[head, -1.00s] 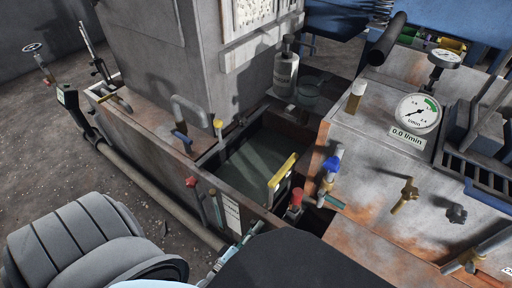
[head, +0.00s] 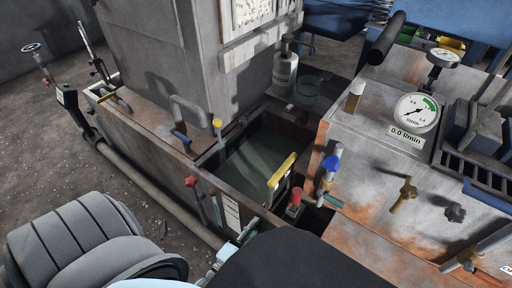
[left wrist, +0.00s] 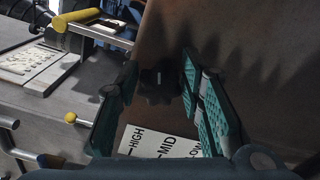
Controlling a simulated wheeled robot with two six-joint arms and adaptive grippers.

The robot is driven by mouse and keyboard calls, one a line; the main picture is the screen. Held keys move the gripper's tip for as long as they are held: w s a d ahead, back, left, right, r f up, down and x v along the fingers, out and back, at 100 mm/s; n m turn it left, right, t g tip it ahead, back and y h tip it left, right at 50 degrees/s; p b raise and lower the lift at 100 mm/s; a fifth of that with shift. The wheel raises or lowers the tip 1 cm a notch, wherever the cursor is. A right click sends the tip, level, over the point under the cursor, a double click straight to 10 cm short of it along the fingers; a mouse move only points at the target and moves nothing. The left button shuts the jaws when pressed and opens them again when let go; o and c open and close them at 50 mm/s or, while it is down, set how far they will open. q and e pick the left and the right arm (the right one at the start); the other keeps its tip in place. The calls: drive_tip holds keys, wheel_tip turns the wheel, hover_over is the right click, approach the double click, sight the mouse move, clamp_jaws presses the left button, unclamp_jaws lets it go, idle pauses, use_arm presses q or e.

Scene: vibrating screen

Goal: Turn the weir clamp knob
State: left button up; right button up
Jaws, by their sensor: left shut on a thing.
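The weir clamp knob (left wrist: 158,88), dark and lobed, shows in the left wrist view against a brown metal wall. My left gripper (left wrist: 160,66) has its teal-padded fingers on either side of the knob and is shut on it. A white scale plate (left wrist: 160,142) marked HIGH and MID lies just below the knob; its lowest mark is partly covered by a finger. In the head view my left gripper (head: 246,237) is at the outer tank wall beside the scale plate (head: 231,213), mostly hidden by my dark arm link. The knob is hidden there. My right gripper is not visible.
A yellow-topped handle (head: 283,170) stands at the tank's right end, near a red knob (head: 295,197). A red-handled valve (head: 192,184) is on the outer wall left of the gripper. A long pipe (head: 165,200) runs below the wall.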

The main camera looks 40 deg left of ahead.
use_arm(q)
drive_tip(key=o, duration=1.1)
drive_tip(key=shift+r, duration=0.5)
drive_tip(key=o, duration=0.6)
drive_tip(key=r, duration=0.4)
drive_tip(key=w+r, duration=0.1)
drive_tip(key=r, duration=0.1)
drive_tip(key=shift+r, duration=0.15)
drive_tip(key=r, duration=0.1)
drive_tip(key=s+r, duration=0.1)
drive_tip(key=r, duration=0.1)
drive_tip(key=shift+s+a, duration=0.15)
drive_tip(key=shift+c, duration=1.1)
drive_tip(key=shift+s+r, duration=0.1)
drive_tip(key=shift+r, duration=0.1)
drive_tip(key=c, duration=0.4)
drive_tip(key=shift+o, duration=0.2)
drive_tip(key=shift+w+f, duration=0.25)
drive_tip(key=shift+f, duration=0.05)
drive_tip(key=shift+d, duration=0.2)
